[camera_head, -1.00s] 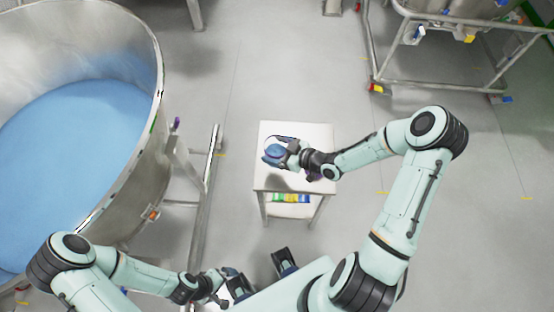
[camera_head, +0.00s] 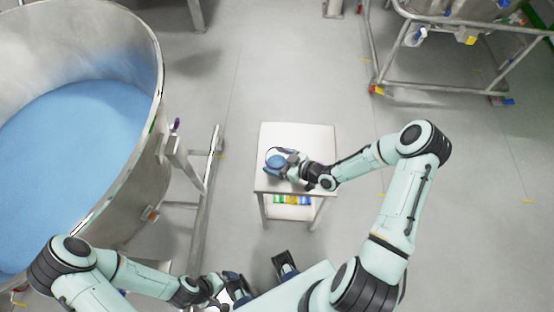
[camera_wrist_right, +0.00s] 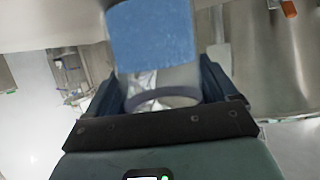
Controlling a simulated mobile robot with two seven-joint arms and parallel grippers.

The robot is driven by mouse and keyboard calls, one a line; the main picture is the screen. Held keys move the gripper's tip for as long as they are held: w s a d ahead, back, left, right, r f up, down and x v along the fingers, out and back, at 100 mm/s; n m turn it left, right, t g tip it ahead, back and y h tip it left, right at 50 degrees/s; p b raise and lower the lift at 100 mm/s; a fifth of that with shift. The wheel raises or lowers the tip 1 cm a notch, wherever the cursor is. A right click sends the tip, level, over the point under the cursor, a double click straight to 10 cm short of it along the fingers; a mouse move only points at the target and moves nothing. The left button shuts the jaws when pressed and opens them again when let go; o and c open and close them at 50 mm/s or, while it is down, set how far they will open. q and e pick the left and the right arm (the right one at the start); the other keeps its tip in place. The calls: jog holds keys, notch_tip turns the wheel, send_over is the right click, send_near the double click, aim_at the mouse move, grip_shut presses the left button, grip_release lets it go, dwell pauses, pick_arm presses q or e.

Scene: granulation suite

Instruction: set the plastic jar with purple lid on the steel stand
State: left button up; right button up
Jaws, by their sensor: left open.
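The steel stand (camera_head: 310,135) is a small table with a pale top and a lower shelf, in the middle of the head view. The plastic jar (camera_head: 276,161), with blue showing, is over the left part of its top. My right gripper (camera_head: 279,164) is around the jar. In the right wrist view the jar (camera_wrist_right: 155,45) sits between the two fingers (camera_wrist_right: 163,90), blue above and a purple ring below. Whether the jar touches the top cannot be told. My left gripper (camera_head: 240,286) is open at the bottom, partly hidden by my own body.
Several coloured items (camera_head: 291,199) lie on the stand's lower shelf. A large steel bowl (camera_head: 150,130) with blue contents stands at the left, with a metal rail (camera_head: 205,200) beside it. A wheeled steel frame (camera_head: 430,88) is at the upper right. The floor around the stand's right is clear.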

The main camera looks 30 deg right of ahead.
jog(key=shift+o, duration=0.8)
jog(key=shift+r, duration=0.15)
jog(key=shift+s+d+r, duration=0.15)
jog(key=shift+s+r, duration=0.05)
jog(key=v, duration=1.1)
jog(key=shift+s, duration=0.2)
jog(key=shift+d, duration=0.1)
